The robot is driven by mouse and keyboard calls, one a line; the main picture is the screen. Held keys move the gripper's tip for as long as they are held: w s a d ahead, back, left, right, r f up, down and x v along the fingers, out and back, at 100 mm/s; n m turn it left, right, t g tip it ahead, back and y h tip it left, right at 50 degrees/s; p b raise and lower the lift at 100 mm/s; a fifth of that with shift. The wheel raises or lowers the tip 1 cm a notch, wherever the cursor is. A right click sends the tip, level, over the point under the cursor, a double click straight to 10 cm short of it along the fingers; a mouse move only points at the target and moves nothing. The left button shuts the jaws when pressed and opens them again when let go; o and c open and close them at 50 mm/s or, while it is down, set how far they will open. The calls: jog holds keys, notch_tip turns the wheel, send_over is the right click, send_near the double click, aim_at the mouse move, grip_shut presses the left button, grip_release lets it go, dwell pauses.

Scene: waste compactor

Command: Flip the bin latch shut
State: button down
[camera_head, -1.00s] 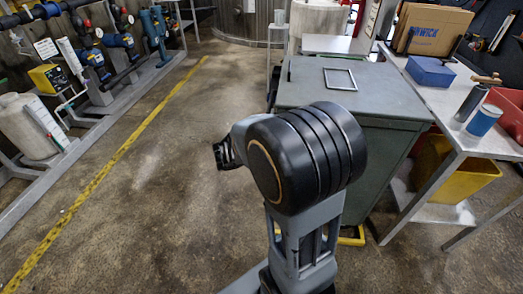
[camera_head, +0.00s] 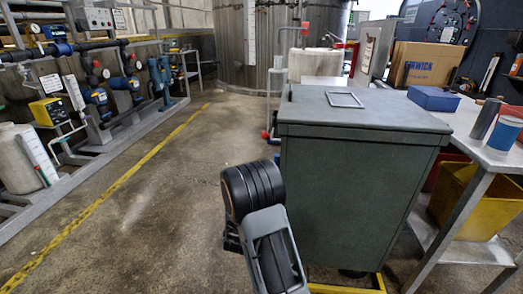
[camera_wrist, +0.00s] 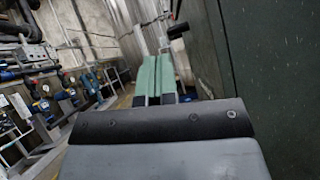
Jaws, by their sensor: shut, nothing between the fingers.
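The bin (camera_head: 350,190) is a dark green-grey box with a flat lid (camera_head: 385,108), which is down. Its side fills the right of the wrist view (camera_wrist: 270,70). A black cylindrical knob (camera_wrist: 178,31) beside that side, beyond my fingertips, may be the latch; I cannot tell its position for sure. My gripper (camera_wrist: 155,60) shows two green fingers close together with nothing between them. They are apart from the knob and left of the bin side. In the head view my gripper is mostly hidden behind my arm, at the bin's left.
A steel table (camera_head: 470,137) with a cardboard box (camera_head: 424,65) and a blue box (camera_head: 433,99) stands right of the bin. A yellow tub (camera_head: 465,200) sits below it. Pipework (camera_head: 105,95) lines the left. The floor (camera_head: 150,200) between is clear.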

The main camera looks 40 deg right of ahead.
aim_at(273, 134)
jog(key=s+r+b+x, duration=0.1)
jog(key=r+x, duration=0.1)
jog(key=x, duration=1.1)
jog(key=shift+s+a, duration=0.3)
jog(key=shift+a, duration=0.15)
jog(key=shift+r, duration=0.15)
